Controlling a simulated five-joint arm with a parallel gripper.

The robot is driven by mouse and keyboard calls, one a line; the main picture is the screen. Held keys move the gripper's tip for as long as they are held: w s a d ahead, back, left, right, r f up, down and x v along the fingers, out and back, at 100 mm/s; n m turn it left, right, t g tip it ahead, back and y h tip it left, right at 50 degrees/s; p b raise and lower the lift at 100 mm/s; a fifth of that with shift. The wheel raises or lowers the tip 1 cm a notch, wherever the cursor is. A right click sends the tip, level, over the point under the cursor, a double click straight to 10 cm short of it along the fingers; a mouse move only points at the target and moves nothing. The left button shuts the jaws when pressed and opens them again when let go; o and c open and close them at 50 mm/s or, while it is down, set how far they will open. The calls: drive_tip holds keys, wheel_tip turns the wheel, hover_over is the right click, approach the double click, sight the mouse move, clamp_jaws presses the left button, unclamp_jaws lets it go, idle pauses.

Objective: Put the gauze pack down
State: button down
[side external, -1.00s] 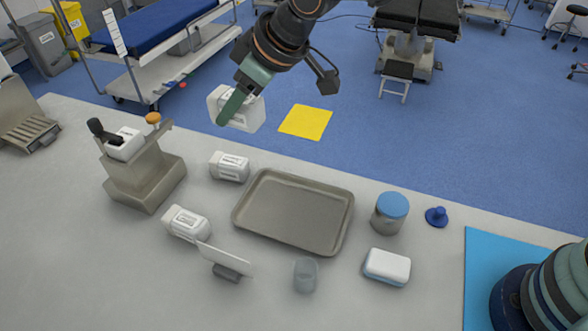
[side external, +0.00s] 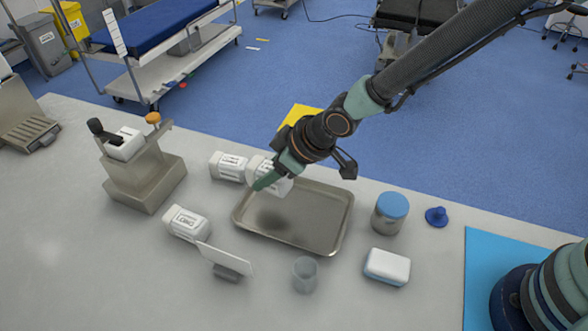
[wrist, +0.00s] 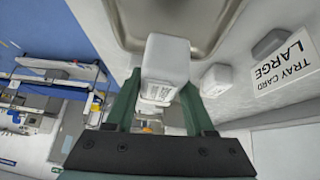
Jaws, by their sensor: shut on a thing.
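My gripper (side external: 266,182) is shut on a white gauze pack (side external: 255,166) with a printed label. It holds the pack above the left back part of the grey metal tray (side external: 314,217), and a dark shadow falls on the tray floor. In the wrist view the held gauze pack (wrist: 166,58) sits between the two green fingers of my gripper (wrist: 160,100), with the tray rim (wrist: 207,40) beyond it. The part of the pack behind the finger is hidden in the side view.
Similar white packs stand left of the tray (side external: 227,167) and at its front left (side external: 186,222). A card on a stand (side external: 224,258), a clear cup (side external: 305,274), a blue-lidded jar (side external: 390,212) and a white-and-blue box (side external: 387,266) surround the tray. Its floor looks empty.

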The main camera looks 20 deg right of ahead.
sight(272, 204)
drive_tip(key=shift+f, duration=2.95)
drive_tip(key=shift+f, duration=0.1)
drive_tip(key=shift+c, duration=1.3)
unclamp_jaws()
drive_tip(key=shift+r, duration=0.3)
drive_tip(key=v, duration=1.1)
drive_tip(key=d+r+m+h, duration=0.1)
drive_tip(key=d+r+m, duration=0.1)
drive_tip(key=d+r, duration=0.4)
drive_tip(key=d+r+m+h, duration=0.1)
drive_tip(key=d+r+m, duration=0.15)
drive_tip(key=d, duration=0.55)
drive_tip(key=s+d+r+m+h, duration=0.1)
drive_tip(key=s+d+r+m, duration=0.1)
drive_tip(key=d, duration=0.5)
drive_tip(key=s+d+r+m+h, duration=0.1)
drive_tip(key=s+d+r+m, duration=0.1)
drive_tip(key=s+d, duration=0.4)
drive_tip(key=shift+d+r, duration=0.4)
drive_tip(key=shift+r, duration=0.5)
